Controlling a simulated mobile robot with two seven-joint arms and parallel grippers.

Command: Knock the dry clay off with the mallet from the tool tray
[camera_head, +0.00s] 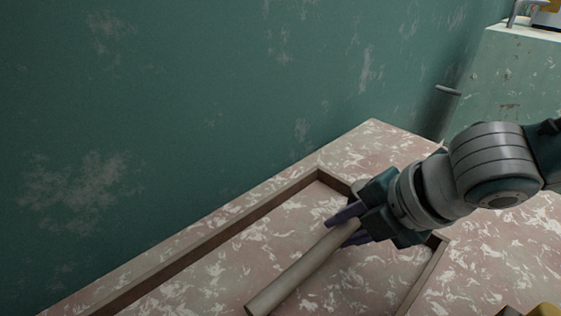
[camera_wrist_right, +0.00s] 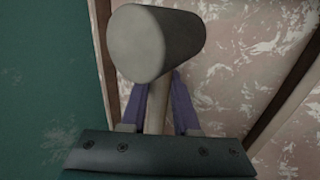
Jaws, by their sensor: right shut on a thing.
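My right gripper (camera_head: 347,226) comes in from the right, with its purple fingers shut on the mallet's pale handle (camera_head: 298,272). The handle slants down to the lower left, over the area inside the brown-rimmed tool tray (camera_head: 215,237). In the right wrist view the mallet's grey-beige head (camera_wrist_right: 152,45) is close to the camera, with the handle (camera_wrist_right: 157,108) between the fingers. The head cannot be made out in the head view. Whether the mallet touches the tray floor I cannot tell. No lump of dry clay can be clearly picked out. My left gripper is out of view.
The tray lies on a pinkish, white-flecked tabletop (camera_head: 490,265) against a worn green wall (camera_head: 180,100). A grey cylinder (camera_head: 440,112) stands beyond the table's far corner. A pale green block (camera_head: 520,85) is at the back right.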

